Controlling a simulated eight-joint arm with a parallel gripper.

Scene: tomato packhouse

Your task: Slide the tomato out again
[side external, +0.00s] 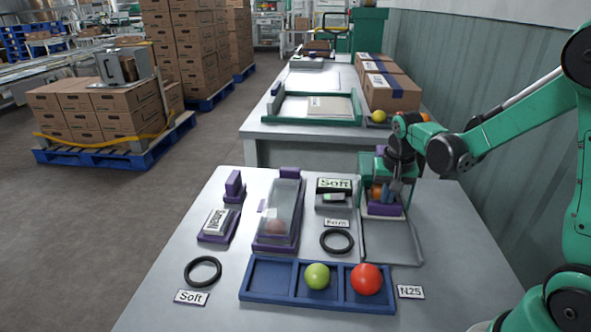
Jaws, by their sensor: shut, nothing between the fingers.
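My gripper (390,192) is shut and empty, pointing down at a small purple and green fixture (384,210) at the back right of the near table. An orange tomato (376,193) shows in the fixture, just left of the fingers. The fingers partly hide it, and I cannot tell whether they touch it. A dull red tomato (275,227) lies under the clear cover of a long purple box (273,246). A green tomato (317,276) and a larger red tomato (366,279) sit in the middle and right compartments of a blue tray (317,305); its left compartment is empty.
A grey "Soft" device (334,202) stands left of the fixture. A grey outlined frame (419,248) lies in front of it. Black rings (203,271) (337,241), label cards and a purple-based block (216,224) lie around.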

